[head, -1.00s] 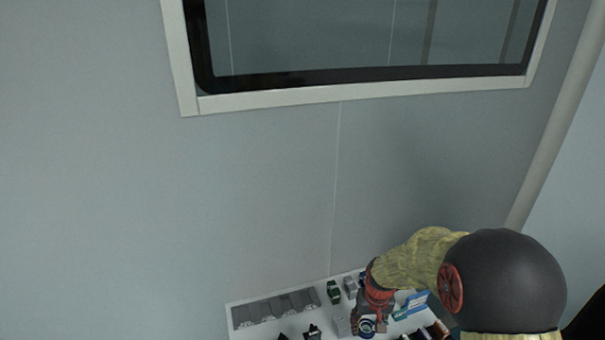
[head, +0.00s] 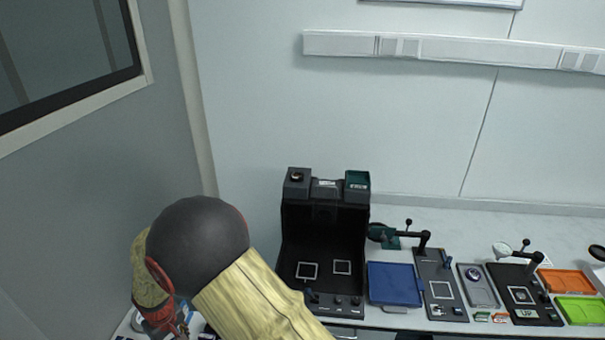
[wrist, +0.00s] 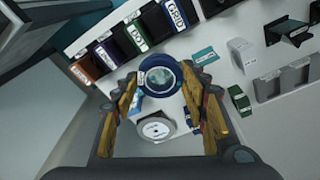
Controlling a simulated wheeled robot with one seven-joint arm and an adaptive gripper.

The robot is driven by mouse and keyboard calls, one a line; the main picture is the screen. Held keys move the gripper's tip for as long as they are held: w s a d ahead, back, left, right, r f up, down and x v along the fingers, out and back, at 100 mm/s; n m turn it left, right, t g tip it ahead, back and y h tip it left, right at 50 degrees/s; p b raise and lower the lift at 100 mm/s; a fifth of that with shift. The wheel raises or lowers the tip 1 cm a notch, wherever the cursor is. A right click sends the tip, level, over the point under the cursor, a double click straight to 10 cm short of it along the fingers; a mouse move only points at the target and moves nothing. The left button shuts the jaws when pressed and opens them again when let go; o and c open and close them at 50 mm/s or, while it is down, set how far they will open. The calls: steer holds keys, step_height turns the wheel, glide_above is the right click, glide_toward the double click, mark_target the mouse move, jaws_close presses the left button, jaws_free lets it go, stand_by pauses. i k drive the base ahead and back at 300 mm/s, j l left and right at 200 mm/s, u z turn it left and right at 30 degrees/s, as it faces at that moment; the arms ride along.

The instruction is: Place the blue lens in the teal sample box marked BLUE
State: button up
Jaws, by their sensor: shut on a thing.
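In the wrist view the blue lens (wrist: 160,78), a dark blue ring around clear glass, sits between the fingertips of my gripper (wrist: 161,84). The gripper is shut on it, with the lens face towards the camera. In the head view my gripper (head: 172,326) is low at the left, and the lens cannot be made out there. A dark teal open box (head: 357,180) stands on the top right of a black instrument (head: 325,235). Its front label is too small to read. My gripper is well to the left of it and lower.
The wrist view shows a white shelf with several labelled bins, one marked GRID (wrist: 174,15), and a white round part (wrist: 156,128) below the lens. In the head view a blue tray (head: 395,284), an orange tray (head: 566,281) and a green tray (head: 580,310) line the bench.

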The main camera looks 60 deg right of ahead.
mark_target(358, 180)
steer(key=i+l+z, duration=0.1)
steer(key=z, duration=0.3)
steer(key=l+z, duration=0.1)
steer(key=z, duration=0.35)
steer(key=i+z, duration=0.15)
steer(key=z, duration=0.25)
steer(key=i+z, duration=0.1)
steer(key=z, duration=0.35)
